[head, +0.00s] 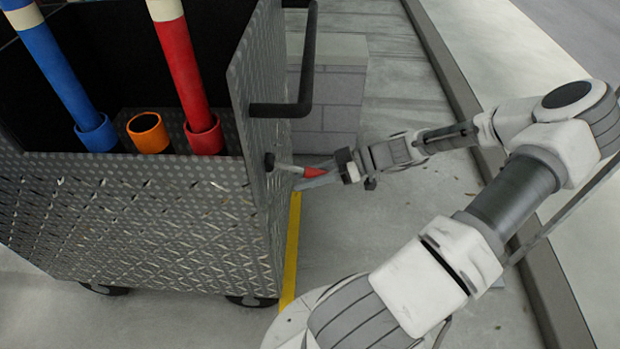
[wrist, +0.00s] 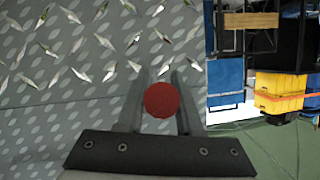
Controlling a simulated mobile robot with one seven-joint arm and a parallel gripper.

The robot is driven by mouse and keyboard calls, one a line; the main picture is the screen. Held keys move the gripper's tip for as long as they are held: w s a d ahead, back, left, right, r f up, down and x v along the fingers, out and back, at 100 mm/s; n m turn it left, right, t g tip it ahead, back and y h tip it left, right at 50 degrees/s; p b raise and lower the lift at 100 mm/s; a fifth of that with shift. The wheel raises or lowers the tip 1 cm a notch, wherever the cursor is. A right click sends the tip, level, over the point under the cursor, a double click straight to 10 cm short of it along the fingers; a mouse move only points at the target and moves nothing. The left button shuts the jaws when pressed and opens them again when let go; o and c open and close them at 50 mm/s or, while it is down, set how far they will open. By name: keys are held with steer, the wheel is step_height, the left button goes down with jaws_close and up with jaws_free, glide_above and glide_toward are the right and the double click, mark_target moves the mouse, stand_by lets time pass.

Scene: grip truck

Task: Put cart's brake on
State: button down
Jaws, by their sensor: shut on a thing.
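The cart (head: 130,225) is a grey diamond-plate box on wheels at the left of the head view. Its plate wall (wrist: 70,60) fills the left of the wrist view. The brake lever, a grey rod with a red grip (head: 314,172), sticks out to the right from the cart's side wall, roughly level. My gripper (head: 335,169) comes from the right and is shut on the red grip. In the wrist view the grip's round red end (wrist: 164,99) sits between the two fingers. My gripper's jaws partly hide the lever.
A dark push handle (head: 305,75) juts from the cart above the lever. Blue (head: 55,65) and red (head: 182,65) poles stand in the cart beside an empty orange tube (head: 148,132). A grey block wall (head: 335,95) stands behind. Yellow crates (wrist: 280,92) show in the wrist view.

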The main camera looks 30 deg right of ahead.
steer(key=shift+w+a+f+t+y+b, duration=0.2)
steer(key=shift+a+f+t+y+b, duration=0.1)
steer(key=shift+f+y+b, duration=0.25)
steer(key=shift+w+a+f+t+y+b, duration=0.2)
steer(key=shift+f+t+y+b, duration=0.1)
steer(key=shift+f+y+b, duration=0.2)
steer(key=c, duration=0.6)
jaws_free()
steer(key=shift+a, duration=0.1)
steer(key=shift+r, duration=0.1)
steer(key=p+v, duration=0.1)
steer(key=v, duration=0.7)
steer(key=p+v, duration=0.1)
steer(key=v, duration=0.8)
steer(key=shift+d, duration=0.25)
steer(key=shift+a, duration=0.1)
